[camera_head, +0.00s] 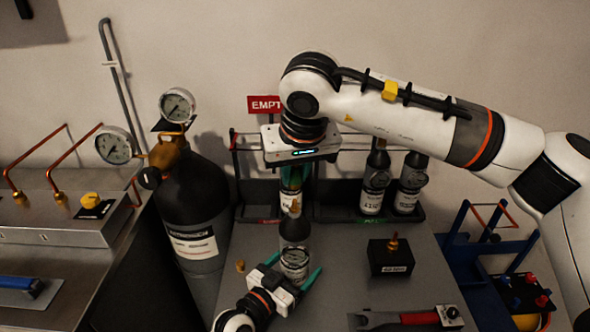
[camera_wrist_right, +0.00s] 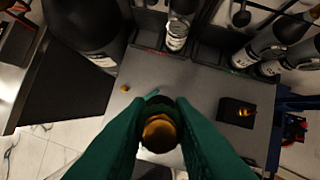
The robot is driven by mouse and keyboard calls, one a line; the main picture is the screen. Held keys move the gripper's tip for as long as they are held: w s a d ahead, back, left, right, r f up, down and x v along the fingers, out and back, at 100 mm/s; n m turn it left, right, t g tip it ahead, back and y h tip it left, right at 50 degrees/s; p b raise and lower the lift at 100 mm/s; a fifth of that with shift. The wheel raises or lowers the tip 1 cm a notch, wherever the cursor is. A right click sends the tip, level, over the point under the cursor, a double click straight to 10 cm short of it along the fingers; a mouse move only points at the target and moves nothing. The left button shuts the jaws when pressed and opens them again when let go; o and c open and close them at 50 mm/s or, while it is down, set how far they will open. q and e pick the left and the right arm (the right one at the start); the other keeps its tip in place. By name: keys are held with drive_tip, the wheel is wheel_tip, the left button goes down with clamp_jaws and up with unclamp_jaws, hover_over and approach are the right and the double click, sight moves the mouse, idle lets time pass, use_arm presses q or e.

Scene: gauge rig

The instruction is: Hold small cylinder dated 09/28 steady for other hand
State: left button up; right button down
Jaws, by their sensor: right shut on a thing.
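A small dark cylinder (camera_head: 295,260) with a pale label stands upright at the front of the grey worktop; its date is too small to read. My right gripper (camera_head: 292,184) points down from above, green fingers shut on the cylinder's brass top. In the right wrist view, the green fingers (camera_wrist_right: 160,125) flank this brass top (camera_wrist_right: 160,132), and hide part of the body. My left gripper (camera_head: 293,270) comes in low from the front, with a green finger on each side of the cylinder's lower body. I cannot tell whether these fingers press on it.
A large black cylinder (camera_head: 192,205) with gauges stands at left. A rack (camera_head: 335,213) at the back holds several small cylinders. A black block (camera_head: 390,257) with a brass fitting and a red-handled tool (camera_head: 400,318) lie at right. A small brass piece (camera_head: 240,266) lies left of the cylinder.

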use_arm(q)
drive_tip(key=v, duration=1.2)
use_arm(e)
wheel_tip(320, 180, up, 7)
drive_tip(key=p, duration=0.7)
drive_tip(key=shift+r, duration=0.15)
use_arm(q)
wheel_tip(320, 180, up, 7)
drive_tip(key=shift+d, duration=0.1)
